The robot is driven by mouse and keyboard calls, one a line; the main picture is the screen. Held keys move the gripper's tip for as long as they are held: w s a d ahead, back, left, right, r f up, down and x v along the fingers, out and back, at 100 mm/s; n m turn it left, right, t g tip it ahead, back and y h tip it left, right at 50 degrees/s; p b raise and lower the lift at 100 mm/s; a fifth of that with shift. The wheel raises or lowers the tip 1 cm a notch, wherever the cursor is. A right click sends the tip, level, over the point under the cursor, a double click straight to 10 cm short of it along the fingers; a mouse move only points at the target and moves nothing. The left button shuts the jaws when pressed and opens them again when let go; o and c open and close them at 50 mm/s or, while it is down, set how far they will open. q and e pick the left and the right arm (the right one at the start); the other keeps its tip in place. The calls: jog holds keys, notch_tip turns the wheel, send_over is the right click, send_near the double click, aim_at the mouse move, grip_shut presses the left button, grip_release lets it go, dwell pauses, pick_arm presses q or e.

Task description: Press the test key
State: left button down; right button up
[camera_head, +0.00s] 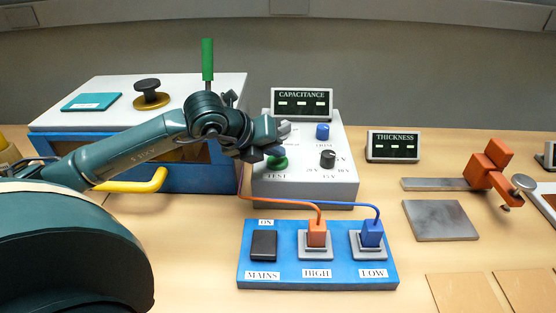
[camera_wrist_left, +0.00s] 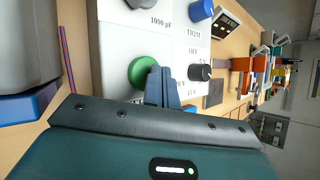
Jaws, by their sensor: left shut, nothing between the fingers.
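The test key is a round green button (camera_head: 278,164) above the label "TEST", on the grey-white capacitance unit (camera_head: 305,190). The green button also shows in the wrist view (camera_wrist_left: 142,71), partly covered by my fingertips. My left gripper (camera_head: 275,150) is shut and empty, with its fingertips right over the green button. In the wrist view the closed left fingers (camera_wrist_left: 162,85) overlap the button's right edge. I cannot tell whether they touch it or whether it is pressed down. My right gripper is in neither view.
The unit also carries a blue knob (camera_head: 322,131), a black knob (camera_head: 328,158) and a capacitance display (camera_head: 301,103). In front lies a blue mains panel (camera_head: 252,288) with orange and blue plugs and wires. A blue-and-white cabinet (camera_head: 215,85) with a yellow handle stands left.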

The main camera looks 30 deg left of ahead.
aim_at(273, 162)
pick_arm(q)
jog(key=shift+a+f+b, duration=0.1)
jog(key=shift+f+b, duration=0.4)
jog(key=shift+f, duration=0.05)
dwell(0.6)
jog(key=shift+w+a+r+p, duration=0.1)
jog(key=shift+r+p, duration=0.3)
jog(key=shift+r, duration=0.55)
jog(key=shift+r+p, duration=1.2)
jog(key=shift+r, duration=1.3)
